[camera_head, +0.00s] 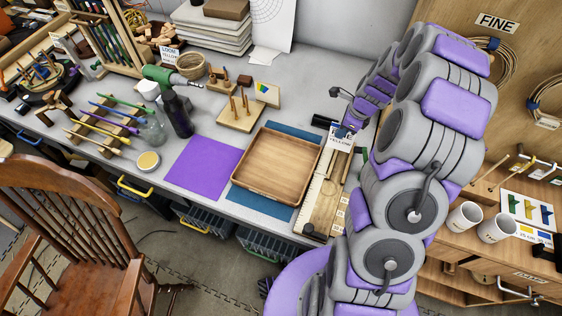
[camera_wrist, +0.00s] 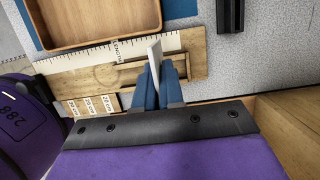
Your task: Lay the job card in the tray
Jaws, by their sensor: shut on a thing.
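The wooden tray (camera_head: 278,165) lies empty on a blue mat on the bench, left of my gripper. Part of it shows at the top left of the wrist view (camera_wrist: 92,22). My gripper (camera_wrist: 158,84) is shut on the job card (camera_wrist: 154,58), a thin white card seen nearly edge-on and standing up between the blue fingers. In the head view the card (camera_head: 341,140) shows its lettered face, reading "YELLOW", just right of the tray's far corner. My gripper (camera_head: 346,129) is partly hidden there by the card and my arm.
A wooden measuring board (camera_head: 325,195) with a ruler lies between the tray and my arm, below the card in the wrist view. A purple mat (camera_head: 204,168) lies left of the tray. A peg block (camera_head: 240,113) stands behind it.

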